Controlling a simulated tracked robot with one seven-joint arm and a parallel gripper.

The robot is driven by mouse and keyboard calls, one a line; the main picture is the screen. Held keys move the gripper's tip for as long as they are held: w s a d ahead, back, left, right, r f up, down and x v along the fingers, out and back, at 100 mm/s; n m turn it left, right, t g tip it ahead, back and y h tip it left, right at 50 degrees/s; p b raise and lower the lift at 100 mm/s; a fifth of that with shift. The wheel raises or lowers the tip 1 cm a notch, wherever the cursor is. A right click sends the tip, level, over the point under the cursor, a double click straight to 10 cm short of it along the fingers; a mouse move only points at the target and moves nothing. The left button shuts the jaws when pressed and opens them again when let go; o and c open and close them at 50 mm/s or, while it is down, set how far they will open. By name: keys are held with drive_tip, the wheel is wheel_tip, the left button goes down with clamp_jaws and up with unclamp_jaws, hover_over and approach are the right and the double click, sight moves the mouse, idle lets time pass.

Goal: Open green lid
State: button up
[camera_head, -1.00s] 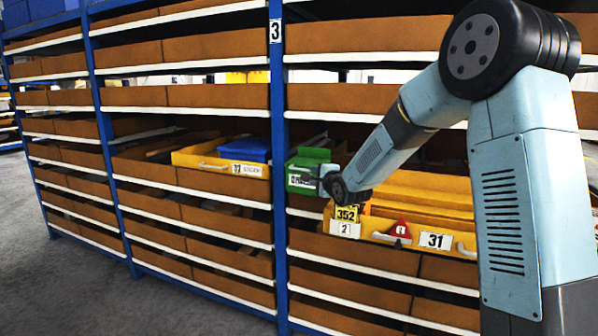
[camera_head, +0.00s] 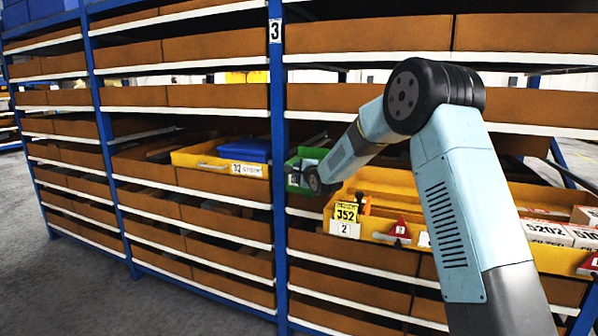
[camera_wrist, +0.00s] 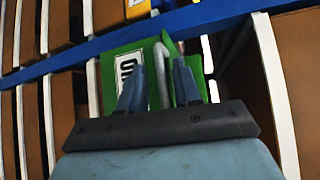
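A green box (camera_head: 311,153) stands on a shelf of the rack, just right of the blue upright. It has a white label with dark print (camera_wrist: 126,72) on its front. My gripper (camera_head: 295,177) is at the front of this box. In the wrist view my two fingers (camera_wrist: 160,84) are apart in front of the green face, with a grey bar-like handle (camera_wrist: 161,78) between them. I cannot tell whether either finger touches the handle. The lid's edge is not clear; my arm and gripper hide part of the box.
A yellow bin (camera_head: 200,160) holding a blue box (camera_head: 244,149) is to the left, past the blue upright (camera_head: 278,190). A long yellow bin (camera_head: 375,222) with tags is to the right. White shelf edges run above and below.

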drive_tip(key=shift+w+a, duration=0.1)
drive_tip(key=shift+w, duration=0.1)
clamp_jaws()
idle(0.5)
drive_tip(key=shift+d+f, duration=0.15)
drive_tip(key=shift+d, duration=0.05)
drive_tip(key=shift+a, duration=0.1)
